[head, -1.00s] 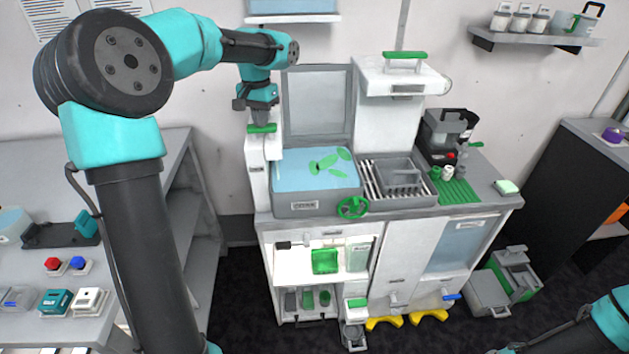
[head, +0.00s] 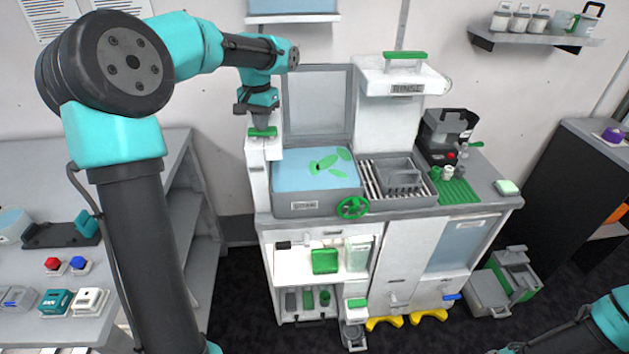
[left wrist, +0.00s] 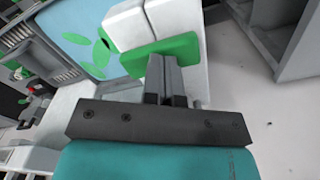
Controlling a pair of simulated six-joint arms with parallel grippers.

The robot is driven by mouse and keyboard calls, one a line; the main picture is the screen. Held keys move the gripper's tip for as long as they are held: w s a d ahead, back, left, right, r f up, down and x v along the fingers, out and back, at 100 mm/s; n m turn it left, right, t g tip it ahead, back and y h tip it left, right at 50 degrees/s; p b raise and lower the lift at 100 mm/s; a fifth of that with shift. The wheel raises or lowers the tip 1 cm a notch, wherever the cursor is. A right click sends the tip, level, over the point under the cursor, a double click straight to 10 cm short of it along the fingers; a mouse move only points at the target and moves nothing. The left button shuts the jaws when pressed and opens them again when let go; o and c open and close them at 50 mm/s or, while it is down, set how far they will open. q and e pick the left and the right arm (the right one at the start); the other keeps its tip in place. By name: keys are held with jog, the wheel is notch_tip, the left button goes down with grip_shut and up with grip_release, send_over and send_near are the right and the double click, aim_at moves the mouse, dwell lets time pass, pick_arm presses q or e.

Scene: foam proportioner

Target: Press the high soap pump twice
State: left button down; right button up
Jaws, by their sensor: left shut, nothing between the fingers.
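The high soap pump is a white column with a green top (head: 262,132) at the left side of the sink unit. My left gripper (head: 262,127) is shut and empty, pointing down with its fingertips at the green top. In the left wrist view the green top (left wrist: 188,45) lies right at the tips of the closed fingers (left wrist: 164,60), which appear to touch it. The pump's white body (left wrist: 128,22) shows beyond. Only part of my right arm shows at the lower right; its gripper is out of view.
A blue basin (head: 310,170) with green leaf shapes lies right of the pump, with a green handwheel (head: 352,208) in front. A lower green-topped dispenser (head: 357,303) stands by the cabinet's front. A white hood (head: 402,80) rises behind a slatted drain.

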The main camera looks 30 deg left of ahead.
pick_arm(q)
jog(key=shift+r, duration=2.15)
notch_tip(320, 180, up, 6)
dwell(0.5)
